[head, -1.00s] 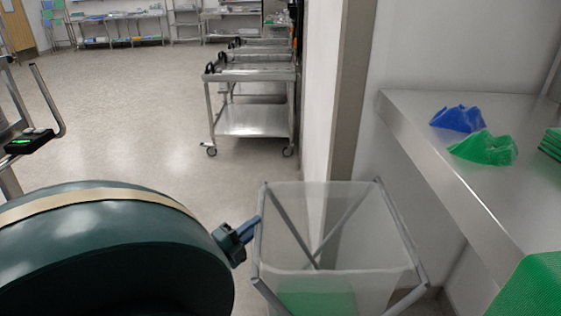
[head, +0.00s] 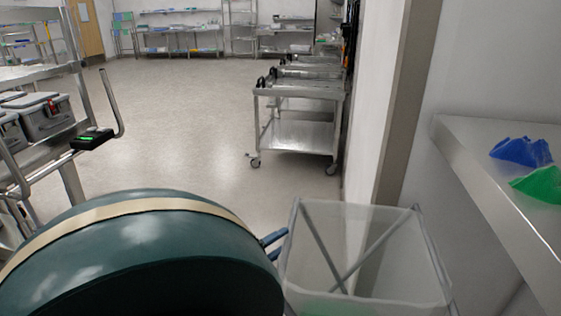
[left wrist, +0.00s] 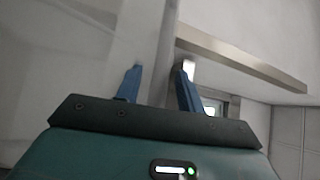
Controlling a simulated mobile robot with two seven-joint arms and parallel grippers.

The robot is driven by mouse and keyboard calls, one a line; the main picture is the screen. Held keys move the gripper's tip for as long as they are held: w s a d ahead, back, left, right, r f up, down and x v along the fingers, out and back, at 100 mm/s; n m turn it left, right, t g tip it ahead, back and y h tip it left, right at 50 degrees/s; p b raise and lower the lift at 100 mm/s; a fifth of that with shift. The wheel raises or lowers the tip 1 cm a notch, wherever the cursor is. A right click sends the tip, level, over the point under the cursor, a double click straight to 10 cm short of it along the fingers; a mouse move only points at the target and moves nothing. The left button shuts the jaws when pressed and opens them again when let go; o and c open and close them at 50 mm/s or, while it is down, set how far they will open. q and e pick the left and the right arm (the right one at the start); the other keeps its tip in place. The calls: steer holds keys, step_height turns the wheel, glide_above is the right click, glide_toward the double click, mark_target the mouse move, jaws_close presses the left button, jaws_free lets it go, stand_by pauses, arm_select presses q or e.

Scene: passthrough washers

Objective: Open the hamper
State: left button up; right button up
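The hamper (head: 365,290) has a pale translucent bag on a grey frame with crossed bars, at the lower middle right of the head view. A little green shows low in it, and its bottom is cut off. My left gripper (head: 280,244) is at the hamper's left side, near the rim. Its blue fingers are apart; my dark green arm hides the rest of it. In the left wrist view the fingers (left wrist: 158,72) stand apart, with a pale surface beyond them. I cannot tell whether they touch the hamper. My right gripper is not in view.
A steel counter (head: 480,185) with blue (head: 522,151) and green (head: 540,185) cloth-like items is at the right. A wall edge (head: 403,100) stands behind the hamper. Steel carts (head: 300,135) are beyond, and a rack with grey boxes (head: 45,115) is left. The middle floor is clear.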

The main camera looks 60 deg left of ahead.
arm_select(q)
steer(key=s+d+f+b, duration=0.1)
steer(key=s, duration=1.2)
steer(key=shift+f+b, duration=0.3)
steer(key=shift+f, duration=0.1)
steer(key=shift+d, duration=0.1)
